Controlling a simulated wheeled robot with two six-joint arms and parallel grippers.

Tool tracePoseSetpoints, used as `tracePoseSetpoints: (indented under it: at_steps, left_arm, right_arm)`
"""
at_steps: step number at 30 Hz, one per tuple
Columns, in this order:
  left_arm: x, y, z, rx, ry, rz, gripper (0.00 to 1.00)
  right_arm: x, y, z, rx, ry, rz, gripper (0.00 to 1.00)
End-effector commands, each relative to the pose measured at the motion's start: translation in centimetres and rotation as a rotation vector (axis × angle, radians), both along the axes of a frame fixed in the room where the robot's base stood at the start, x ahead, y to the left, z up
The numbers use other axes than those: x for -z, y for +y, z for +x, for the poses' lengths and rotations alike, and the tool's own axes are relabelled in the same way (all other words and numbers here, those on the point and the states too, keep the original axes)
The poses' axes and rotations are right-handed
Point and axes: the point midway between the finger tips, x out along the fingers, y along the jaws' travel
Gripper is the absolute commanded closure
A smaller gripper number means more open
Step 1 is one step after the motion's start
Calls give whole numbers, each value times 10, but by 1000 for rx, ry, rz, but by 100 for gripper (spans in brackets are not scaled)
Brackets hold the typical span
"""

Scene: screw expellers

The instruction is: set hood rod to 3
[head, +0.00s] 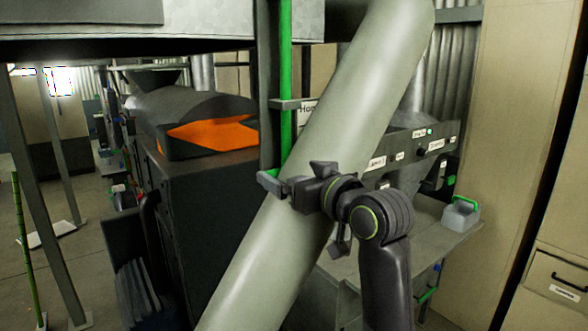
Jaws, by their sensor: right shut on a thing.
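The hood rod (286,65) is a bright green upright bar beside a dark post, left of centre in the head view. It passes a grey bracket (285,104), and its lower part is hidden by the pale pipe and my gripper. A label reading "Hoo…" (306,109) is partly covered by the pipe. My right gripper (279,187) comes in from the lower right. It is shut at the rod's lower end, with a small grey piece with a green edge at its fingertips. The exact grip is hard to see. My left gripper is not in view.
A thick pale pipe (345,105) slants across the middle, close behind my right gripper. A dark machine with an orange opening (215,133) stands left. A labelled control panel (405,148) and a small green-handled block (460,215) are right. Open floor shows at far left.

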Motion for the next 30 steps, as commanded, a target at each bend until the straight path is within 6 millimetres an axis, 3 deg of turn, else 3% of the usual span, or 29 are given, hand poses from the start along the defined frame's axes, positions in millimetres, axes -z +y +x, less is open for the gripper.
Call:
tracePoseSetpoints:
  at_steps: [1, 12, 24, 25, 27, 30]
  left_arm:
    - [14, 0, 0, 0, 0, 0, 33]
    - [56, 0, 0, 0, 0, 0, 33]
    - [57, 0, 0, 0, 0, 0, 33]
    - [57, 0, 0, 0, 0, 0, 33]
    - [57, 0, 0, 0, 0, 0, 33]
    - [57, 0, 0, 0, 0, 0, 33]
  right_arm:
    - [17, 0, 0, -1, 1, 1, 50]
    - [75, 0, 0, -1, 1, 0, 50]
    - [81, 0, 0, -1, 8, -4, 50]
    - [81, 0, 0, -1, 9, -4, 6]
    - [81, 0, 0, -1, 8, -4, 0]
    - [80, 0, 0, -1, 5, -3, 0]
